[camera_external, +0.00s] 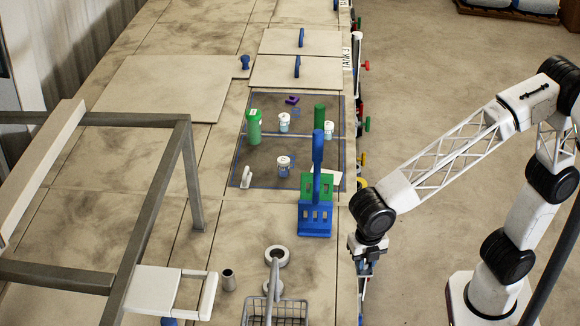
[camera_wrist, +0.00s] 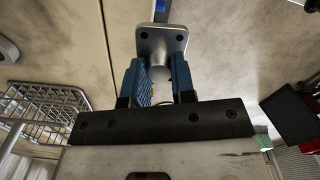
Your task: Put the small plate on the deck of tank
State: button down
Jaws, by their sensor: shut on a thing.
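A small grey metal plate (camera_wrist: 160,38) with rounded corners, dark holes and a round stem shows at the top middle of the wrist view. My gripper (camera_wrist: 157,72) has its two blue fingers shut around the stem, with the flat part beyond the fingertips. In the external view my gripper (camera_external: 364,270) hangs by the right edge of the tank deck (camera_external: 262,220), and I cannot make out the plate there. The beige, stained deck runs from front to back.
A blue stand (camera_external: 315,220) with a green part is just left of my arm. A wire basket (camera_external: 275,312) and ring-shaped parts (camera_external: 276,256) are at the front. A metal frame (camera_external: 190,180) stands on the left. Bare deck lies between frame and stand.

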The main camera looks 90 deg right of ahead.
send_over(320, 299)
jog(key=shift+f, duration=0.55)
jog(key=shift+f, duration=0.15)
jog(key=shift+f, duration=1.65)
jog(key=shift+f, duration=0.1)
jog(key=c, duration=1)
grip_release()
jog(key=shift+o, duration=0.2)
notch_tip(320, 299, up, 12)
